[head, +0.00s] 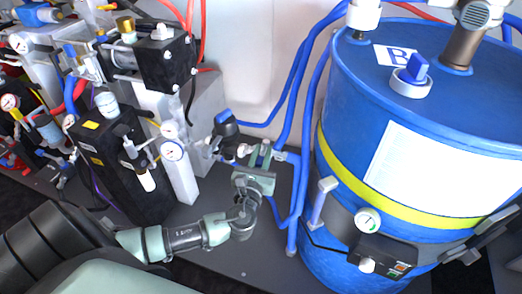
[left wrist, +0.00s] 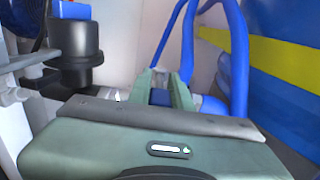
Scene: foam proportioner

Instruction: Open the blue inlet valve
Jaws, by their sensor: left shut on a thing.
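My left gripper (head: 264,152) reaches in from the lower left to the pipework between the black pump block and the blue drum. In the left wrist view its two green fingers (left wrist: 162,92) are closed around a small blue part, which looks like the handle of the blue inlet valve (left wrist: 160,97). Blue pipe fittings (left wrist: 212,106) continue to the right of the fingers. The fingers and palm hide most of the valve, so its handle angle is unclear. My right gripper is not in view.
The blue drum (head: 340,110) with a yellow stripe stands close on the right. Blue hoses (head: 294,100) run beside it. A dark cylinder with a blue top (left wrist: 76,45) sits left of the fingers. Black machine blocks and gauges (head: 172,151) stand at left.

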